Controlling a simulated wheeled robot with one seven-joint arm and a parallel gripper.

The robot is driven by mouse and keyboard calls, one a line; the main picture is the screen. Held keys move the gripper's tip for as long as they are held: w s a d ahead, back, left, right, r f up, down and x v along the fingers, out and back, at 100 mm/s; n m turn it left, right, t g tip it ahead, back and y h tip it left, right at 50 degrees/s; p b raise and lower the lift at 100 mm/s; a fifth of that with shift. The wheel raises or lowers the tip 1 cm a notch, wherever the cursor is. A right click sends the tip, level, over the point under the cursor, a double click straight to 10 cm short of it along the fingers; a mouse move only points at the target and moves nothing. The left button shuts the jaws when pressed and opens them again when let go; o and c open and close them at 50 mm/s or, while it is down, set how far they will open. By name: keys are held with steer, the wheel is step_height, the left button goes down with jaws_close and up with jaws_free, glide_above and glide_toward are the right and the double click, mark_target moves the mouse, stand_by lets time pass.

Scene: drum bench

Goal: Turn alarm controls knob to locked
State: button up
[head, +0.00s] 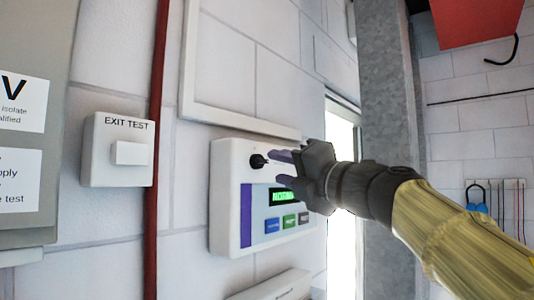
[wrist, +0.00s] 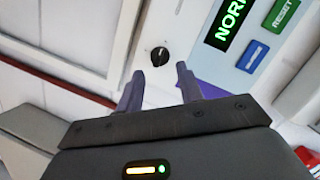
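The alarm control panel (head: 230,190) is a white box on the wall with a green-lit display (head: 285,196) and several coloured buttons. Its small black knob (head: 258,161) sits at the upper part of the panel face. In the wrist view the knob (wrist: 159,56) shows a small pale mark; its exact setting is too small to read. My gripper (head: 277,167) is in front of the panel, just right of the knob. In the wrist view my gripper (wrist: 160,70) has its two purple-grey fingers apart, with the knob ahead of the gap, and nothing between them.
An EXIT TEST switch box (head: 130,153) is on the wall at left, beside a red vertical pipe (head: 157,130). A white frame edge (head: 235,123) runs just above the panel. A grey column (head: 388,100) stands at right. A white box (head: 275,287) is below the panel.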

mark_target(264, 163)
steer(key=p+x, duration=0.1)
steer(key=x, duration=0.4)
steer(key=shift+w+p, duration=0.1)
steer(key=shift+p, duration=0.3)
steer(key=shift+c, duration=0.3)
steer(key=c, duration=0.6)
steer(key=shift+c, duration=0.2)
